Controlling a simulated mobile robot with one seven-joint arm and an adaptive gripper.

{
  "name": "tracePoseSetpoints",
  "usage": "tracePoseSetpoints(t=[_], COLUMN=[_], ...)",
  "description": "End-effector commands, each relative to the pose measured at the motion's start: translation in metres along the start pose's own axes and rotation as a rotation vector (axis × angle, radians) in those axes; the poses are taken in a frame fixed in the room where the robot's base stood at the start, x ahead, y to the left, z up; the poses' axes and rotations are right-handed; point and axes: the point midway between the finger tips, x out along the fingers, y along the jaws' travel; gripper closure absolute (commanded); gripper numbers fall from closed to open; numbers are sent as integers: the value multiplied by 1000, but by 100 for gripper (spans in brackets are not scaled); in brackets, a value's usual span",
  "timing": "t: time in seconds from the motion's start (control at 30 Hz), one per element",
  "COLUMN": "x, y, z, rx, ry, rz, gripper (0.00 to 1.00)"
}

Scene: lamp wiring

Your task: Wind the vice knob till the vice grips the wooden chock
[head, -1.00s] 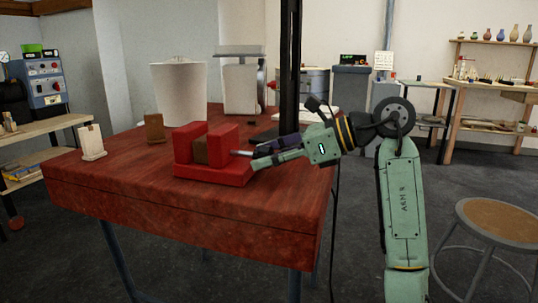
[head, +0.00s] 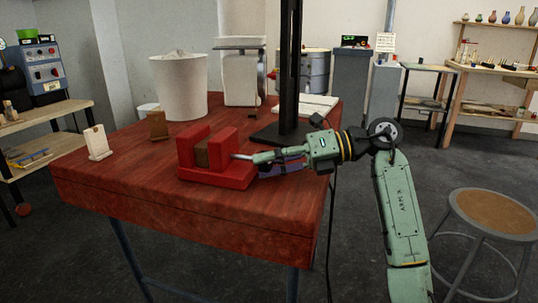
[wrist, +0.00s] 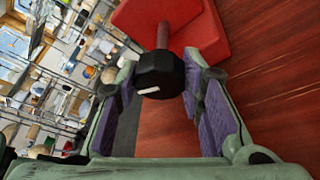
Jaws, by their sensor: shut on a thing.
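The red vice (head: 212,177) sits near the right edge of the red wooden table. My gripper (head: 256,164) reaches in from the right at the vice's screw end. In the wrist view, the black knob (wrist: 158,70) with a white mark sits between the purple-padded fingers, on a reddish shaft running into the vice. My gripper is shut on the knob. In the head view the fingers hide the knob.
A black post (head: 290,90) on a flat base stands just behind my gripper. A white bin (head: 178,88), a small brown block (head: 158,126) and a pale card holder (head: 97,143) stand left and behind. A stool (head: 492,212) is at the right. The table front is clear.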

Motion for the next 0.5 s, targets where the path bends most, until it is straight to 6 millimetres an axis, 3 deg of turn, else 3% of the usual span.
tracePoseSetpoints(t=[0.5], x=[0], y=[0], z=[0], rx=[212], ry=[-14], rz=[87], gripper=[93])
